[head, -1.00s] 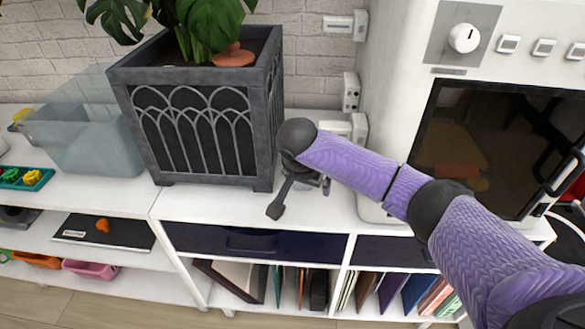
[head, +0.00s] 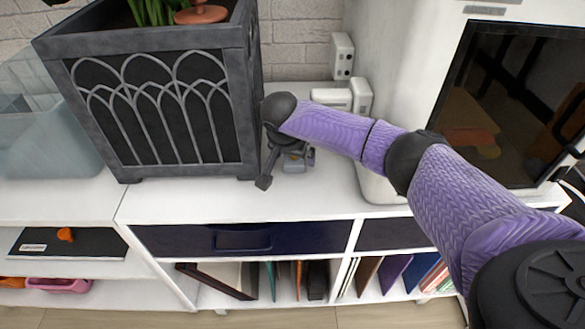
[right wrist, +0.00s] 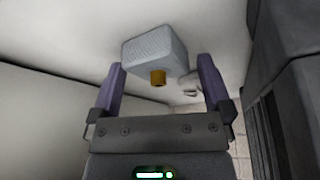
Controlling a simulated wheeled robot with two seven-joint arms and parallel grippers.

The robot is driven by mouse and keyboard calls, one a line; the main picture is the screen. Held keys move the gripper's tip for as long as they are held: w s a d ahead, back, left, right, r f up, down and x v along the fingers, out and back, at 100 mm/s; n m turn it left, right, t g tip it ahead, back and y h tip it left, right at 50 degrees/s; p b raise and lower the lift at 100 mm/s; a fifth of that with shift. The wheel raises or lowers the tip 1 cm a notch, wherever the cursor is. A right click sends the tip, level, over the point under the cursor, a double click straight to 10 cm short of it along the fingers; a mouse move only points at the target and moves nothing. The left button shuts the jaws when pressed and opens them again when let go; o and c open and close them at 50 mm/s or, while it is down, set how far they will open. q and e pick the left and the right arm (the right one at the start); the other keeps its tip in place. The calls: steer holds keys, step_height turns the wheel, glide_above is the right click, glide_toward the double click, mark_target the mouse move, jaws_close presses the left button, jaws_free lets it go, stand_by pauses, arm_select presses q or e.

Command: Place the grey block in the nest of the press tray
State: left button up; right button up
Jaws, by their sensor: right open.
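The grey block (right wrist: 155,50) shows in the right wrist view, with a small brass-coloured stub on it. It lies just beyond and between my right gripper's (right wrist: 160,78) two purple fingertips. No grip on it can be seen. In the head view my right gripper (head: 286,170) is low over the white cabinet top, right of the planter. A small grey piece, seemingly the block (head: 294,163), shows partly behind it; the arm hides much of it. I cannot make out the press tray or its nest. My left gripper is not in view.
A large dark planter (head: 160,110) stands close left of the gripper. A white machine (head: 400,80) with a dark glass door stands to the right. White boxes (head: 343,98) are at the wall. The cabinet top (head: 200,203) is clear in front.

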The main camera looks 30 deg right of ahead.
steer(key=shift+r, duration=0.1)
jaws_close()
stand_by(0.3)
